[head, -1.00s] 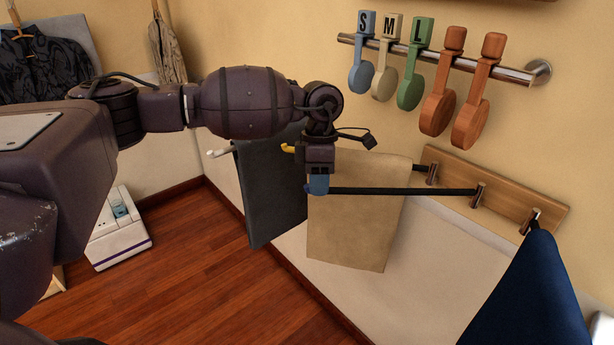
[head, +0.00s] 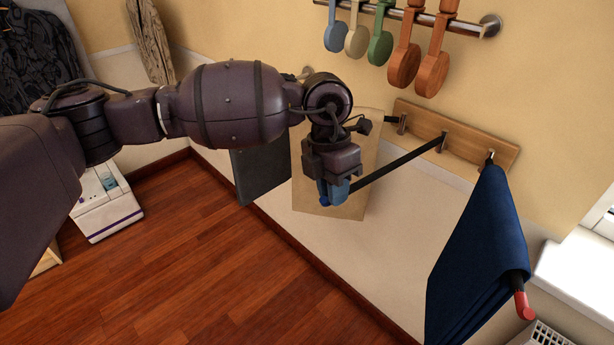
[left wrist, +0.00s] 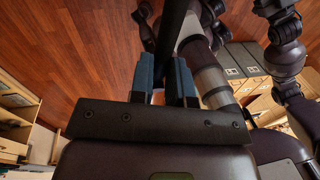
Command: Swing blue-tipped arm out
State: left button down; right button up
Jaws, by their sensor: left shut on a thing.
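The blue-tipped arm (head: 398,162) is a thin dark bar hinged on a wooden wall board (head: 468,142). It slants from its middle bracket down and left, away from the wall. My left gripper (head: 336,190) is shut on the bar near its free end, and the dark blue tip (head: 323,194) shows just beside the fingers. In the left wrist view the bar (left wrist: 172,30) runs between the two blue-grey fingers of the same gripper (left wrist: 163,82). No cloth hangs on this bar. My right gripper is not seen in these views.
A beige cloth (head: 366,150) and a dark grey cloth (head: 258,172) hang behind my gripper. A navy cloth (head: 480,255) hangs on a red-tipped bar (head: 522,303) at right.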

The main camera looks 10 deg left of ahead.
pick_arm(q)
jog(key=shift+s+d+r+n, duration=0.1)
jog(key=shift+s+d+n, duration=0.5)
jog(key=shift+s+d, duration=0.6)
jog(key=shift+w+d, duration=0.1)
jog(key=c, duration=1.4)
grip_release()
jog(key=r, duration=0.3)
jog(key=w+a+r, duration=0.1)
jog(key=r, duration=0.6)
jog(key=shift+w+a+r, duration=0.15)
jog(key=shift+a+r, duration=0.15)
jog(key=shift+a, duration=0.05)
